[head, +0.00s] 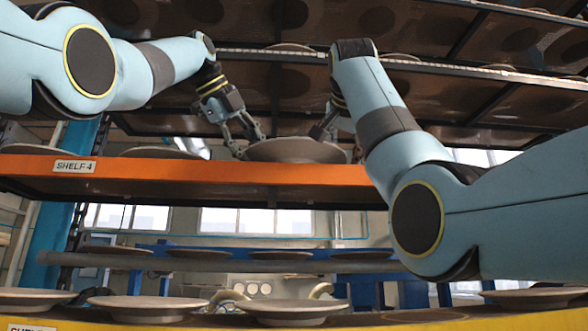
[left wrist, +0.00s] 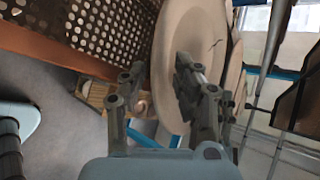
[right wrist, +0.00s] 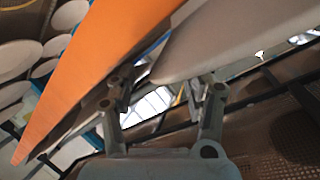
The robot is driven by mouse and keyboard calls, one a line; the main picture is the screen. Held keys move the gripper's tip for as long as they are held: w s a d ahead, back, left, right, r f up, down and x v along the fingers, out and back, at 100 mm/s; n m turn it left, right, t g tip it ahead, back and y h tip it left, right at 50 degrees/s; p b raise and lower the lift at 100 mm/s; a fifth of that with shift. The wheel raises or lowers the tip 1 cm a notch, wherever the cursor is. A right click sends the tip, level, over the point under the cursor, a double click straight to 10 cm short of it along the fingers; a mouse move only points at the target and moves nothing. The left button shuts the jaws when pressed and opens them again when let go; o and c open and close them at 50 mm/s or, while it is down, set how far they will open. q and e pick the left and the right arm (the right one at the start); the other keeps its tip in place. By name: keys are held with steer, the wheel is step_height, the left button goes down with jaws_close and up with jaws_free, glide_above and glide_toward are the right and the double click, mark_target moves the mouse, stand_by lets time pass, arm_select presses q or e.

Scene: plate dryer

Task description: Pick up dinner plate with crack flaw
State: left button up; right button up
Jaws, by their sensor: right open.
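A grey-brown dinner plate (head: 297,151) lies on the orange shelf marked SHELF 4. In the left wrist view a dark crack mark shows on the face of this plate (left wrist: 190,30). My left gripper (head: 246,146) is at the plate's left rim, its fingers apart with the rim between them; I cannot tell whether they touch it. My right gripper (head: 322,131) is near the plate's right side, partly hidden by my right arm. In the right wrist view its fingers (right wrist: 162,98) are apart, with the plate edge (right wrist: 235,40) just beyond them.
The orange shelf edge (head: 200,176) runs below the plate. Another plate (head: 160,152) lies left on the same shelf. A perforated rack (head: 420,80) hangs close above. Several plates, including one at the lower middle (head: 290,308), stand on the yellow lower shelf (head: 200,324).

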arm_select(q)
steer(key=shift+w+f, duration=0.35)
steer(key=shift+w, duration=0.35)
arm_select(e)
steer(key=shift+x, duration=0.75)
arm_select(q)
steer(key=shift+s+r, duration=0.1)
steer(key=shift+s, duration=0.15)
arm_select(e)
steer(key=shift+s, duration=0.2)
steer(key=shift+c, duration=0.2)
arm_select(q)
steer(key=shift+s+r, duration=0.1)
steer(key=shift+s, duration=0.05)
steer(key=shift+c, duration=1.2)
arm_select(e)
steer(key=shift+s+r, duration=0.15)
steer(key=shift+s, duration=0.05)
steer(key=shift+c, duration=1)
arm_select(q)
jaws_close()
arm_select(e)
steer(key=c, duration=0.5)
jaws_close()
